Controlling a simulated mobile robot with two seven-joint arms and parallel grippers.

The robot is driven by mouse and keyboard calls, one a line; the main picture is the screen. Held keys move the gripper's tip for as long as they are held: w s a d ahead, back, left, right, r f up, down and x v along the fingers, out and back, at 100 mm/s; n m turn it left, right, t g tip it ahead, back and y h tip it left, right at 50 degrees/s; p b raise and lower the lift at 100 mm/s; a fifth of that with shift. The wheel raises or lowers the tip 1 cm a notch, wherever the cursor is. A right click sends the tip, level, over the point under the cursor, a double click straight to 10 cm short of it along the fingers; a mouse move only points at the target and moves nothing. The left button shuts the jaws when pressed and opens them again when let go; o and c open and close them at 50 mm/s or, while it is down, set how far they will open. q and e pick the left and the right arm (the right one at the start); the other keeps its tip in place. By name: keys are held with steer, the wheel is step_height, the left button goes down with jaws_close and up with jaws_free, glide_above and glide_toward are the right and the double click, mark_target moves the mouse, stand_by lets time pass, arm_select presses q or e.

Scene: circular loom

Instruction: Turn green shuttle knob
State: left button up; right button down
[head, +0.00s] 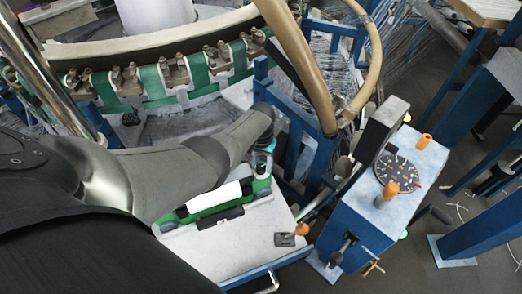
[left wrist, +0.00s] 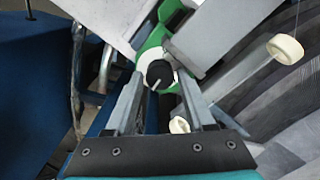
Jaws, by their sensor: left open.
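The green shuttle (head: 262,186) lies on a pale tray below my left arm in the head view, with a white roll (head: 213,195) along it. Its black knob (left wrist: 159,73) shows in the left wrist view, with a pale mark on its face and green shuttle body (left wrist: 152,40) behind it. My left gripper (left wrist: 160,84) is open, its two fingers pointing at the knob, one on each side; I cannot tell whether they touch it. In the head view the left gripper (head: 268,147) is at the shuttle's far right end, its fingers mostly hidden. My right gripper is not in view.
The pale tray (head: 245,238) has bare room in front. A blue control box (head: 350,215) with a dial (head: 398,174) and orange knobs stands to the right. Blue posts and a tan ring (head: 300,65) rise close behind the gripper. White bobbins (left wrist: 285,47) show in the wrist view.

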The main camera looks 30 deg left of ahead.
mark_target(261, 166)
arm_select(q)
step_height(261, 166, up, 15)
steer(key=p, duration=0.6)
steer(key=shift+f, duration=0.15)
